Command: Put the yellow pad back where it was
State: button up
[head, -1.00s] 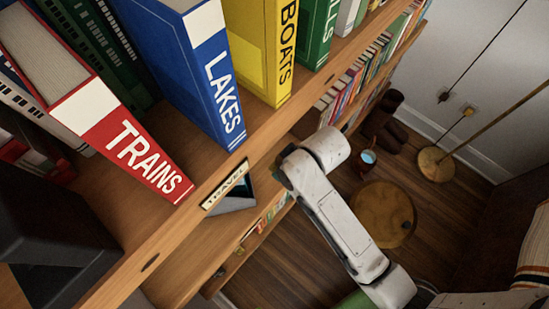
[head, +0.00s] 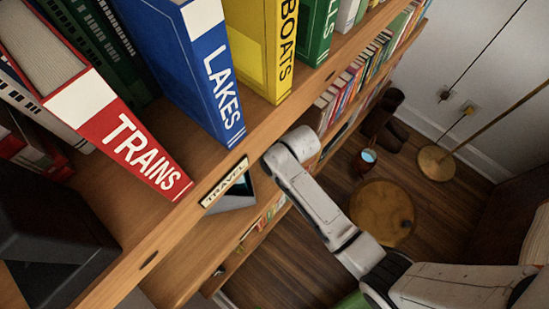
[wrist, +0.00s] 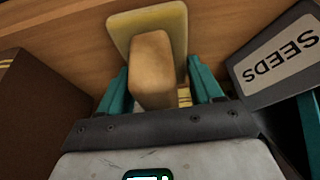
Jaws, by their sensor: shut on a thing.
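The yellow pad (wrist: 150,17) shows in the wrist view as a pale yellow plate with a tan block on its near side. My gripper (wrist: 158,66) has a teal finger on each side of the block and is shut on it. The pad is in front of a wooden surface; I cannot tell whether it touches it. In the head view my white arm reaches toward the shelf, and the gripper and pad are hidden.
A dark box marked SEEDS (wrist: 275,60) is close right of my gripper, and a brown block (wrist: 38,115) is to its left. In the head view, TRAINS (head: 125,140), LAKES (head: 205,80) and BOATS (head: 265,50) books stand on the upper shelf, above a TRAVEL label (head: 225,184).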

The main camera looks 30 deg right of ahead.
jog(key=shift+f, duration=0.15)
jog(key=o, duration=1)
jog(key=shift+v, duration=3.95)
jog(key=s+d+r+m+g, duration=0.1)
jog(key=s+d+r, duration=0.1)
jog(key=s, duration=0.4)
jog(key=s+d+r+m+g+h, duration=0.1)
jog(key=s+d, duration=0.1)
jog(key=s, duration=0.5)
jog(key=s+d+r+m+g, duration=0.1)
jog(key=s+d+r+m, duration=0.1)
jog(key=s, duration=0.5)
jog(key=shift+s+d+r+h, duration=0.2)
jog(key=shift+d+r+h, duration=0.1)
jog(key=shift+d+h, duration=0.15)
